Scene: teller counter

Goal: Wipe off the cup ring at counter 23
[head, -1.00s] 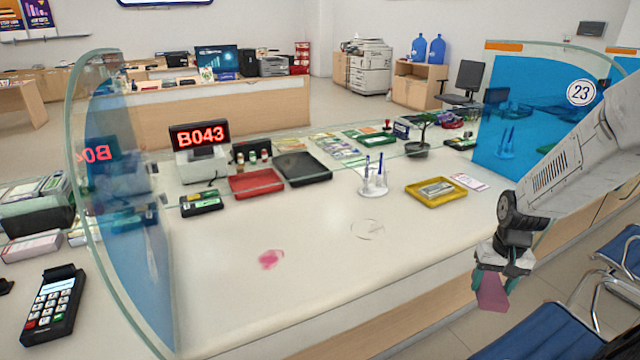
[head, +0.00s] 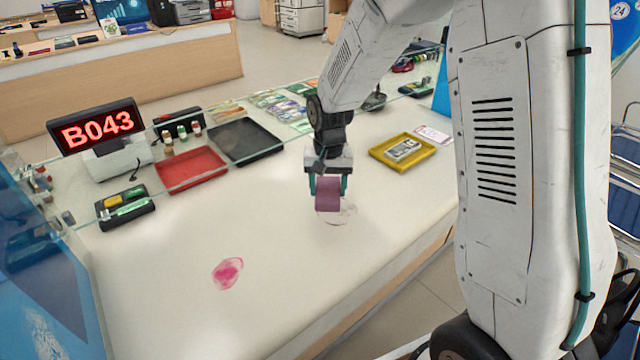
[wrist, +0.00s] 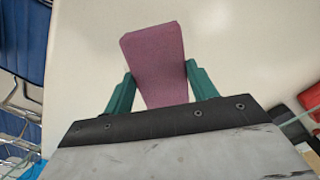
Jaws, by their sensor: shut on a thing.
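My gripper (head: 328,184) has its teal fingers shut on a mauve block (head: 328,198), which looks like a sponge. It also shows in the wrist view (wrist: 156,60), between the two fingers. The cup ring (head: 340,222) is a faint thin grey ring on the pale counter (head: 290,265). The block hides part of the ring in the head view. I cannot tell whether the block touches the counter. The ring cannot be made out in the wrist view.
A pink stain (head: 228,272) lies on the counter, nearer and left. A yellow tray (head: 425,158) stands right of the gripper; a red tray (head: 190,172) and black tray (head: 245,142) stand left behind it. A glass screen edge (head: 240,97) crosses behind.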

